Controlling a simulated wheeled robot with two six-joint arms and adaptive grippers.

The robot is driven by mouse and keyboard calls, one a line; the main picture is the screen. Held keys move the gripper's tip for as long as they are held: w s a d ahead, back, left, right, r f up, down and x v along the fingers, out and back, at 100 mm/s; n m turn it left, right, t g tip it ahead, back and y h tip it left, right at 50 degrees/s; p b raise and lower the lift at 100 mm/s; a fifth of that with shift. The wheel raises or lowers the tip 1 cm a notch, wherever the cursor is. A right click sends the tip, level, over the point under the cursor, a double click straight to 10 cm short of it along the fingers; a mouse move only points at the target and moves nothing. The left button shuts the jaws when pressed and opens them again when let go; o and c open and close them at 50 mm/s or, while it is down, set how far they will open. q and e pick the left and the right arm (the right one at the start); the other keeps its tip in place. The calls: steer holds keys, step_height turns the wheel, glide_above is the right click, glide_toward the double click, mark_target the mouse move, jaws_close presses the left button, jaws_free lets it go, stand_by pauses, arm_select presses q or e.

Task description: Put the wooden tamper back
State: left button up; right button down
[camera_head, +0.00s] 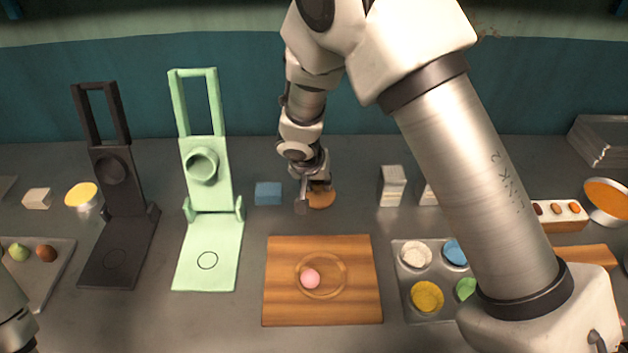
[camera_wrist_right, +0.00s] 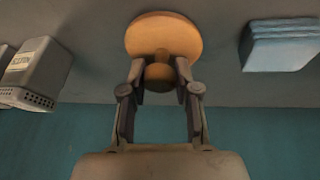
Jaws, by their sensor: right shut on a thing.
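The wooden tamper (camera_head: 322,200) is a round orange-brown disc with a knob on top. It is at the back middle of the counter, right of the blue block. My right gripper (camera_head: 316,184) is above it, partly hiding it. In the right wrist view the fingers (camera_wrist_right: 160,80) close around the knob of the tamper (camera_wrist_right: 163,35). I cannot tell whether its base touches the counter. My left gripper is out of view; only a piece of my left arm shows at the lower left.
A wooden board (camera_head: 350,308) with a pink ball (camera_head: 310,278) lies in front. A green press (camera_head: 207,235) and a black press (camera_head: 118,235) stand left. A blue block (camera_head: 268,193) and a labelled grey-white container (camera_head: 391,187) flank the tamper.

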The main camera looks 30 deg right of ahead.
steer(key=shift+w+d+f, duration=0.15)
steer(key=shift+f, duration=0.05)
steer(key=shift+w+f, duration=0.1)
steer(key=shift+w, duration=0.05)
steer(key=c, duration=0.9)
jaws_free()
steer(key=shift+o, duration=0.3)
steer(key=shift+r, duration=0.2)
steer(key=shift+r+p, duration=0.3)
steer(key=shift+p, duration=0.1)
steer(key=p+v, duration=0.3)
steer(key=v, duration=0.8)
steer(key=shift+s, duration=0.25)
